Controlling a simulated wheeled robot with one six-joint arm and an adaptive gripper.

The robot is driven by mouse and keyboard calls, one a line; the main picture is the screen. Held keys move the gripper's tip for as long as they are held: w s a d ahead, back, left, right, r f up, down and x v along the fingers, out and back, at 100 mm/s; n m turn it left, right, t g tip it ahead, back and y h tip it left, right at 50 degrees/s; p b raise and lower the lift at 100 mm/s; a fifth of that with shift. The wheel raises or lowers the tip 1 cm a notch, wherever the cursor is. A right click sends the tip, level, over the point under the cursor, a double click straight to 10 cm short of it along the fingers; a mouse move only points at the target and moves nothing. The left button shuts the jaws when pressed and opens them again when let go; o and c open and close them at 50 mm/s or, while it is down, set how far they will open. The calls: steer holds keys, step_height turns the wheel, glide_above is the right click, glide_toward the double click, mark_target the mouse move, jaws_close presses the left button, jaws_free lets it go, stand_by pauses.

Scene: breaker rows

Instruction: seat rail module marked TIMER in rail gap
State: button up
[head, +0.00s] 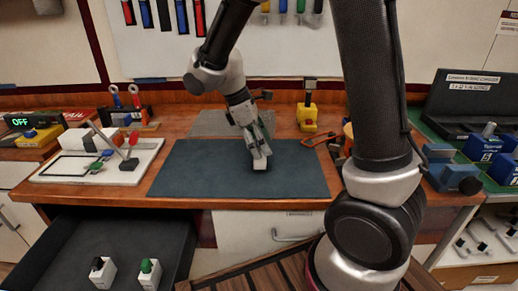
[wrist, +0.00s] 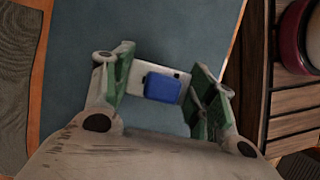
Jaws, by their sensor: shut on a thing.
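My gripper (head: 259,155) is over the dark blue mat (head: 200,180) on the workbench. In the wrist view my gripper (wrist: 163,88) is shut on a white module with a blue block on its face (wrist: 163,88); green finger pads stand at both its ends. No marking on the module is readable, so I cannot tell whether it says TIMER. In the head view the fingers mostly hide it. Two other white modules lie in the open drawer, one with a black top (head: 102,272) and one with a green top (head: 148,273). I cannot make out a rail gap.
A white board (head: 62,178) with a lever stands left of the mat. A yellow block (head: 307,117) is behind the mat, and blue clamp-like items (head: 448,172) are at the right. The dark drawer (head: 60,245) is pulled out at lower left. Most of the mat is clear.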

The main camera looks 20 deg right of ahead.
steer(key=shift+f, duration=1)
steer(key=shift+f, duration=0.1)
steer(key=o, duration=1.2)
steer(key=shift+c, duration=0.2)
